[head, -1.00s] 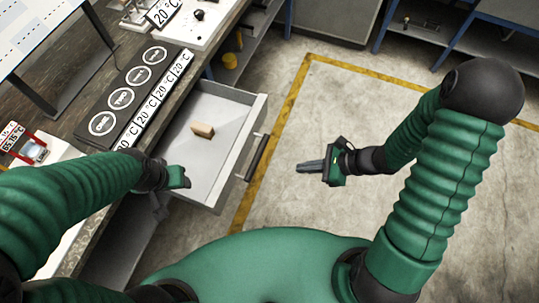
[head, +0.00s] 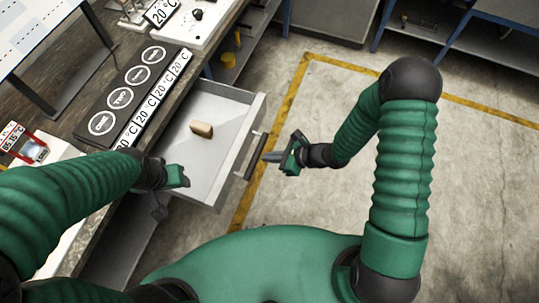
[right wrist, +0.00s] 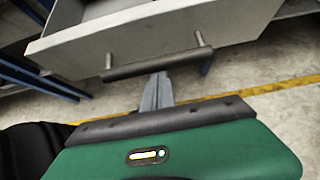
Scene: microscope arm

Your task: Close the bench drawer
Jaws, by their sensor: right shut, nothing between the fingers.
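The bench drawer (head: 219,112) is pulled out from under the workbench, with a small tan block lying inside it. Its dark bar handle (head: 257,157) is on the front panel, and the handle also shows in the right wrist view (right wrist: 155,65). My right gripper (head: 270,157) is shut and empty, just in front of the handle. In the right wrist view its fingertips (right wrist: 159,78) point at the handle's middle; I cannot tell whether they touch. My left gripper (head: 184,178) is by the drawer's near left edge; its fingers are not clear.
The workbench top (head: 75,125) holds a row of round-marked pads and temperature displays. The tan block (head: 201,130) lies loose in the drawer. The floor (head: 320,200) right of the drawer is clear, with yellow tape lines. Blue-framed shelving (head: 450,40) stands at the back right.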

